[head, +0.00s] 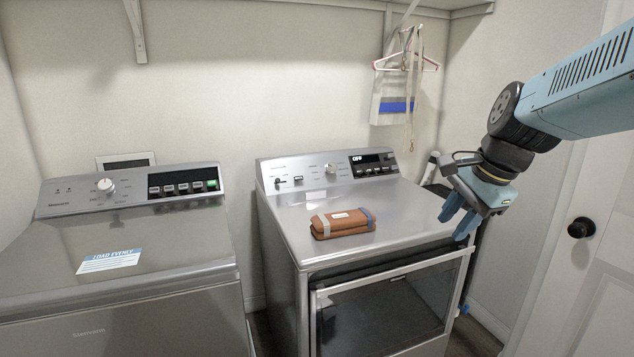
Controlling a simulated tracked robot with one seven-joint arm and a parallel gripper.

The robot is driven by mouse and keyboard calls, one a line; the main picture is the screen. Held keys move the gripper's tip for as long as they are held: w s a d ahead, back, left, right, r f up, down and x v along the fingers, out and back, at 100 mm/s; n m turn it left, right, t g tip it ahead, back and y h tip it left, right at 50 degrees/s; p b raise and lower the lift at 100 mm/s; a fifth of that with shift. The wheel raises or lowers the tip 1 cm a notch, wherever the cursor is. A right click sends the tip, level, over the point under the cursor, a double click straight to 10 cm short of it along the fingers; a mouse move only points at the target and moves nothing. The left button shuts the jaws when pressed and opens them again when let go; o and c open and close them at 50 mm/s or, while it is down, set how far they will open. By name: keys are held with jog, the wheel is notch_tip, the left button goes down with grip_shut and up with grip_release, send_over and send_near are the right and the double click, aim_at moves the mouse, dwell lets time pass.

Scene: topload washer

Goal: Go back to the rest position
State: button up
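My gripper (452,228) hangs at the right, over or just in front of the right end of the right-hand machine (405,215). Its two blue fingers point down and to the left, with a gap between their tips and nothing held. My arm comes in from the upper right. A brown folded pouch (343,224) with a white label lies flat on the machine's top, left of my gripper and apart from it. The exact height of the fingers above the machine's edge is hard to tell.
A topload washer (130,245) with a closed lid stands at the left, with a floor gap between the machines. A hanger (405,66) with a bag hangs on the back wall. A white door (590,270) with a dark knob is at the right.

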jog(key=s+a+n+t+h, duration=0.1)
jog(key=s+n+t+h, duration=0.1)
jog(key=s+n, duration=0.7)
jog(key=n, duration=0.4)
jog(key=shift+a+r+n, duration=0.25)
jog(key=shift+n, duration=0.15)
jog(key=shift+s, duration=0.1)
dwell(1.9)
